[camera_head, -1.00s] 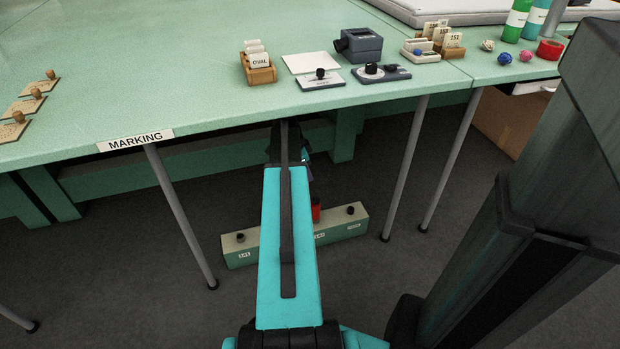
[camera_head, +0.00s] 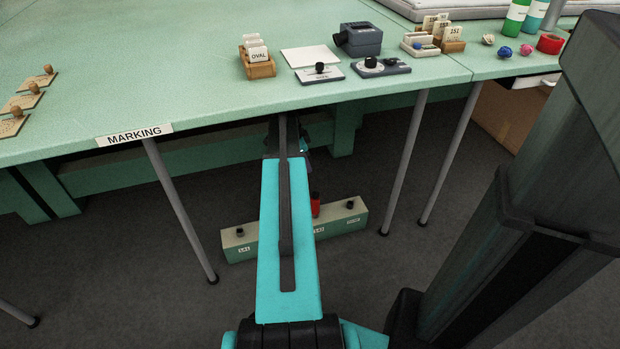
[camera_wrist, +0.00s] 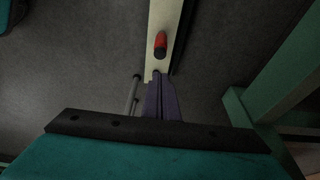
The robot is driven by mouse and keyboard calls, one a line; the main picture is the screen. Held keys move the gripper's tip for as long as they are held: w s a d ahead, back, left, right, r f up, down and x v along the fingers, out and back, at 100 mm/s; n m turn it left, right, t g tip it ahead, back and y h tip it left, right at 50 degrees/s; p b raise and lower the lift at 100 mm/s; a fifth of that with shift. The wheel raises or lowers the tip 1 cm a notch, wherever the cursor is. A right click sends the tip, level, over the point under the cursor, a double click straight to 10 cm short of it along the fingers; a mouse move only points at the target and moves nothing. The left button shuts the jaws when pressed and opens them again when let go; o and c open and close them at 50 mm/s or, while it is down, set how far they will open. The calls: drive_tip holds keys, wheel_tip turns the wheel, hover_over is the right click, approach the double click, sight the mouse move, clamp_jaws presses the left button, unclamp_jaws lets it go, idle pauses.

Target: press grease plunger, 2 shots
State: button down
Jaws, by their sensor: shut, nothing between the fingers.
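A long pale green box (camera_head: 345,222) lies on the floor below the bench's front edge, with small labels on its front. My arm covers part of the box. In the wrist view the red plunger (camera_wrist: 160,42) shows just beyond the tips of my gripper (camera_wrist: 157,76). The gripper is shut and empty, and appears apart from the plunger. In the head view its fingers are hidden.
The green bench (camera_head: 200,85) marked MARKING stands over the far floor. Grey legs (camera_head: 182,208) and (camera_head: 405,160) stand either side of the box. A cardboard box (camera_head: 508,118) is under the bench at right. Open grey floor (camera_head: 120,270) lies at left.

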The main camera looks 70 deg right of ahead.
drive_tip(key=shift+r, duration=0.5)
drive_tip(key=shift+f, duration=0.15)
drive_tip(key=b, duration=0.5)
hover_over(316, 193)
drive_tip(key=f, duration=1.2)
drive_tip(key=shift+w+a, duration=0.3)
drive_tip(key=shift+a, duration=0.05)
drive_tip(key=shift+f+b, duration=0.5)
drive_tip(key=shift+f, duration=0.2)
